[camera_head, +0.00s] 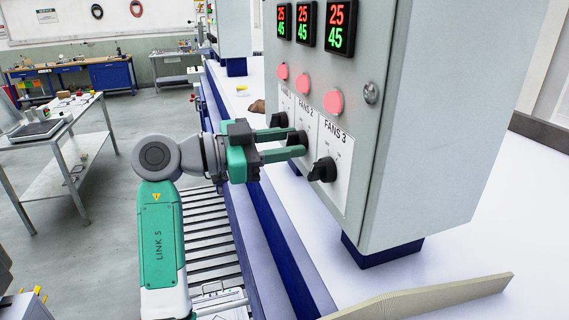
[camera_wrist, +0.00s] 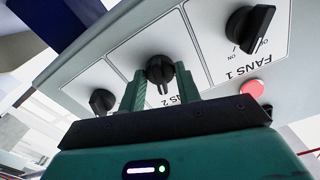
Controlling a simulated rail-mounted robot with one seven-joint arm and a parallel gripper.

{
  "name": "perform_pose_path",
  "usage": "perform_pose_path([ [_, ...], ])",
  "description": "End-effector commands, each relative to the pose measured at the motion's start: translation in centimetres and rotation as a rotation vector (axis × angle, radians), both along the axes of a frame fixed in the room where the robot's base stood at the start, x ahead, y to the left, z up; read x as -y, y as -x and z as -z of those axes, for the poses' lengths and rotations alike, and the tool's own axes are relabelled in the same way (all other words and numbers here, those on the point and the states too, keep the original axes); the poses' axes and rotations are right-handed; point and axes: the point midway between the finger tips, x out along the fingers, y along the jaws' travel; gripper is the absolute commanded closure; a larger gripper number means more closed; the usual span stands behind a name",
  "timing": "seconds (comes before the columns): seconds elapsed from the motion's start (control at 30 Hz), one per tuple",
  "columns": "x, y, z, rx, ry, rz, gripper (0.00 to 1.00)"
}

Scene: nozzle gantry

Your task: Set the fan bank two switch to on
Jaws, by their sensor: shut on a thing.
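The fan bank two switch is a black rotary knob (camera_head: 297,137) on the white panel labelled FANS 2, between the FANS 1 and FANS 3 switches. In the wrist view the knob (camera_wrist: 160,69) sits between the two green fingers of my gripper (camera_wrist: 160,82). In the head view my gripper (camera_head: 302,145) reaches the panel from the left, its fingers on either side of this knob and shut on it. The fingers partly cover the knob in the head view. I cannot tell which mark the knob points to.
The FANS 3 knob (camera_head: 323,170) is close on the right and the FANS 1 knob (camera_head: 279,120) on the left. Red lamps (camera_head: 333,102) and number displays (camera_head: 341,27) sit above on the grey cabinet (camera_head: 430,130). A beige strip (camera_head: 430,298) lies on the white bench.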

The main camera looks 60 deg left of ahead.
Motion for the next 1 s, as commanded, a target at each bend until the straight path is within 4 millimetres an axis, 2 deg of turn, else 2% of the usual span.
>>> perform_pose_path([
  [0.4,0.01,0.03,0.03,0.026,-0.199,-0.001,0.9],
  [1.0,0.02,0.03,-0.19,0.031,-0.237,0.0,0.9],
])
